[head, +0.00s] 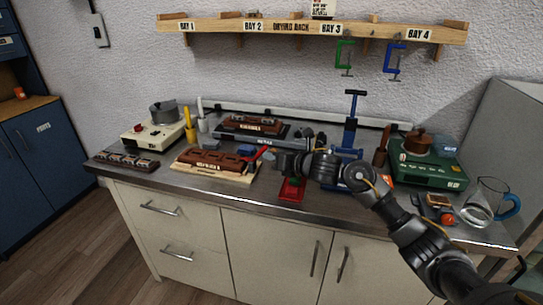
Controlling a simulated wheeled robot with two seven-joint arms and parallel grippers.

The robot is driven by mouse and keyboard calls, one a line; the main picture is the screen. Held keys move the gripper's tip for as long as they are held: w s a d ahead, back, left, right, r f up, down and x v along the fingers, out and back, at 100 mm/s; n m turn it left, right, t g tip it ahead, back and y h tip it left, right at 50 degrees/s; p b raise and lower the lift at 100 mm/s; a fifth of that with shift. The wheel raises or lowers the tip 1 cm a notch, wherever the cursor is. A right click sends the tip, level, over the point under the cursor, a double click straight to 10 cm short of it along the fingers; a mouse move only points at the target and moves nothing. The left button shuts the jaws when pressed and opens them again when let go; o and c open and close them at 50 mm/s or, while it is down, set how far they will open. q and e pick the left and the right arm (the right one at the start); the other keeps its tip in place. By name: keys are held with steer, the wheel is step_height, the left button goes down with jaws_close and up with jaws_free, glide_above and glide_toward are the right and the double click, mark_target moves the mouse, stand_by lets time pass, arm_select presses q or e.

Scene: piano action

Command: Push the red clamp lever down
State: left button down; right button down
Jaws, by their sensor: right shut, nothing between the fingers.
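A red clamp lever (261,153) slants up and to the right from the wooden board (224,173) with a brown piano part (213,160) on it. My right gripper (280,160) is shut and empty, just to the right of the lever's upper end. I cannot tell whether it touches the lever. My right arm comes in from the right, low over the counter. My left gripper is not in view.
A red tool (291,192) stands at the counter's front edge below my gripper. A blue press (352,125) stands behind my arm. A green stove (430,171) and glass jug (480,207) are at the right. A second board (240,138) lies behind.

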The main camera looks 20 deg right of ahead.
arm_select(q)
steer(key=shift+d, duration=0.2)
